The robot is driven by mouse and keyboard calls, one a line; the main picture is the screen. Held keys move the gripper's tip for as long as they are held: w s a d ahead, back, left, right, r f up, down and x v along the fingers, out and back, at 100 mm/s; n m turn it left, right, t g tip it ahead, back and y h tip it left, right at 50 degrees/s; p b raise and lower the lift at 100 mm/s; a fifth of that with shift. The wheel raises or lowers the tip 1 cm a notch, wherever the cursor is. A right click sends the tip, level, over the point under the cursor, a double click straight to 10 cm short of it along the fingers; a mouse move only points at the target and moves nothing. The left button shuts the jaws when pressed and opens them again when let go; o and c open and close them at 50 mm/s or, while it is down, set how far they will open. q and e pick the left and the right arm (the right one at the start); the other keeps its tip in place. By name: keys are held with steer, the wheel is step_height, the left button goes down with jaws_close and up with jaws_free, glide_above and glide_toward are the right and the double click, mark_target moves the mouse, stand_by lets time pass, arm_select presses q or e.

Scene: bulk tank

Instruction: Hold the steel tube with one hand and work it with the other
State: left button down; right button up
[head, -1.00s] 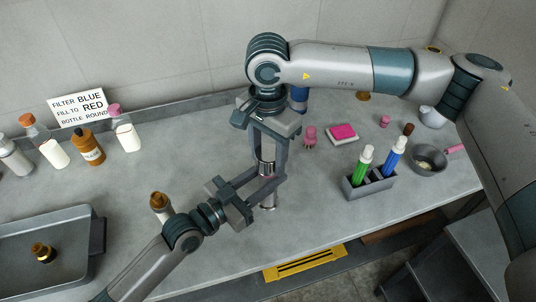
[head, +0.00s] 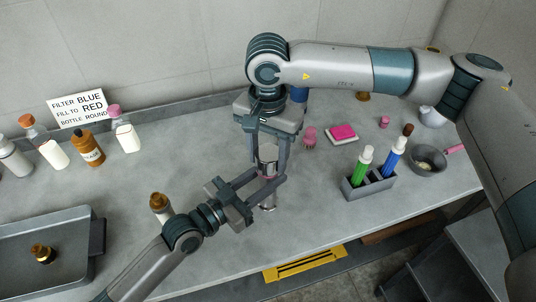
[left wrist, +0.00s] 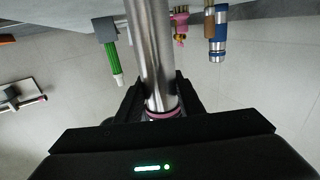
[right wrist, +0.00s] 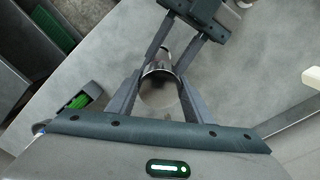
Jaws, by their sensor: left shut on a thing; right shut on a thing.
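The steel tube (head: 267,154) stands upright above the front part of the counter, with a pink ring around it. My right gripper (head: 269,157) points down and is shut on its upper part. My left gripper (head: 268,182) comes in from the lower left and is shut on the tube below that. The tube's shiny lower end shows under the left fingers. The left wrist view shows the tube (left wrist: 150,45) and pink ring (left wrist: 162,114) close up. The right wrist view looks down on the tube's round end (right wrist: 158,92) between the fingers.
A grey rack (head: 368,187) with green and blue markers stands to the right, near a bowl (head: 428,160). A pink pad (head: 342,132) and small pink item (head: 310,137) lie behind. An amber bottle (head: 160,205) and grey tray (head: 60,275) are at left.

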mark_target(268, 153)
steer(key=shift+r, duration=0.15)
steer(key=shift+r, duration=0.75)
steer(key=shift+r, duration=0.25)
steer(key=shift+r, duration=1.95)
arm_select(q)
steer(key=c, duration=1.1)
jaws_free()
steer(key=shift+s+a, duration=0.1)
steer(key=shift+a, duration=0.05)
